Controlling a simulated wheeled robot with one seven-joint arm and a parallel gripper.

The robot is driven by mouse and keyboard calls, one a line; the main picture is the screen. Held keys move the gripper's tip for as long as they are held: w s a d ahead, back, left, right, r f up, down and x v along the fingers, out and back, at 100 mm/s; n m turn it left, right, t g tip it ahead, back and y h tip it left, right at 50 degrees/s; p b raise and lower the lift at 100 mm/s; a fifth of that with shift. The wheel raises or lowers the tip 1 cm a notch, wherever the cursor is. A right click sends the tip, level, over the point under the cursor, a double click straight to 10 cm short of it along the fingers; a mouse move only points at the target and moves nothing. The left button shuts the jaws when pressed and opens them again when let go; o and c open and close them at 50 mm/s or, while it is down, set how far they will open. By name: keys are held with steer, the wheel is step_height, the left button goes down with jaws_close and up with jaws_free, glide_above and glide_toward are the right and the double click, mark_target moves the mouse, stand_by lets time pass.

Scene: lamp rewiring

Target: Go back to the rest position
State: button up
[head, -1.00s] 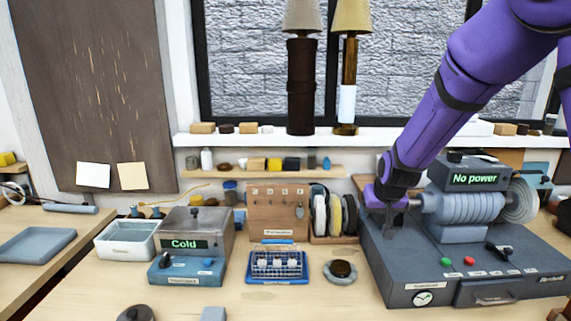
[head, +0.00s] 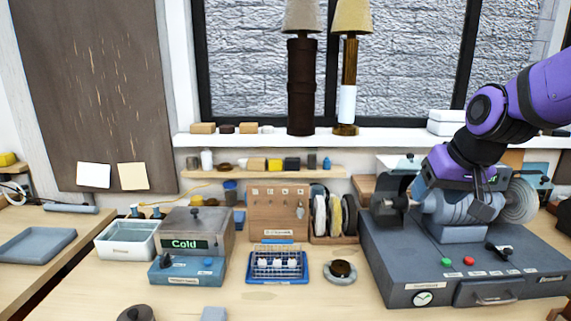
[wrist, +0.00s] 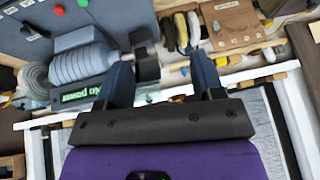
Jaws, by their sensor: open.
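My gripper (head: 482,206) is in front of the grey lathe-like machine (head: 405,262) in the head view, pointing down over its ribbed grey cylinder (head: 445,212). In the wrist view my gripper (wrist: 163,72) shows two dark fingers spread apart with nothing between them. The ribbed cylinder also shows in the wrist view (wrist: 82,64), left of the fingers. The "No power" display (wrist: 82,92) reads in the wrist view; my arm mostly hides it in the head view. I cannot tell how far the fingers are from the machine.
A box marked "Cold" (head: 190,243), a white tub (head: 125,240), a blue rack (head: 277,266) and a round grey dish (head: 340,271) stand on the bench. Spools (head: 334,213) stand behind. Two lamps (head: 301,85) (head: 348,85) stand on the window sill (head: 395,137).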

steer(key=s+d+r, duration=0.1)
steer(key=s, duration=0.8)
steer(key=s+d+r+h, duration=0.1)
steer(key=s+r, duration=0.1)
steer(key=s, duration=0.7)
steer(key=shift+d+r, duration=0.25)
